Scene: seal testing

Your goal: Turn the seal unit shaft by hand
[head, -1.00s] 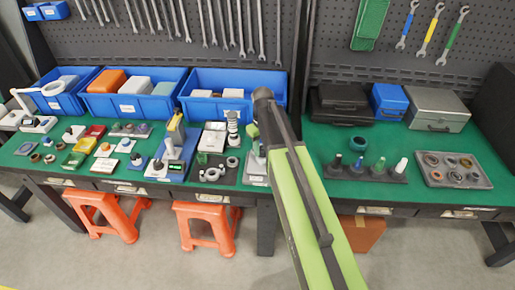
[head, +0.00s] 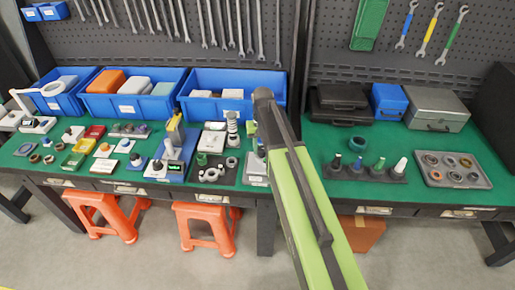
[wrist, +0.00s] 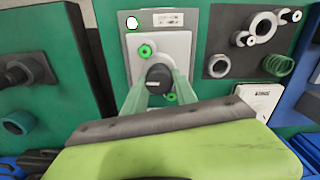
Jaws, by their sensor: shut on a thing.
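The seal unit (wrist: 152,46) is a pale grey plate with a rounded housing in the wrist view, with green rings on it. Its dark round shaft end (wrist: 158,76) stands out toward the camera. My gripper (wrist: 160,82) has its two green fingers on either side of this shaft end, shut on it. In the head view my green and black arm covers most of the unit; only its pale base (head: 255,170) shows left of the arm. The fingertips are hidden behind the arm there.
Left of the unit, a dark mat (head: 216,176) holds rings and a coil. Blue bins (head: 230,108) stand behind.

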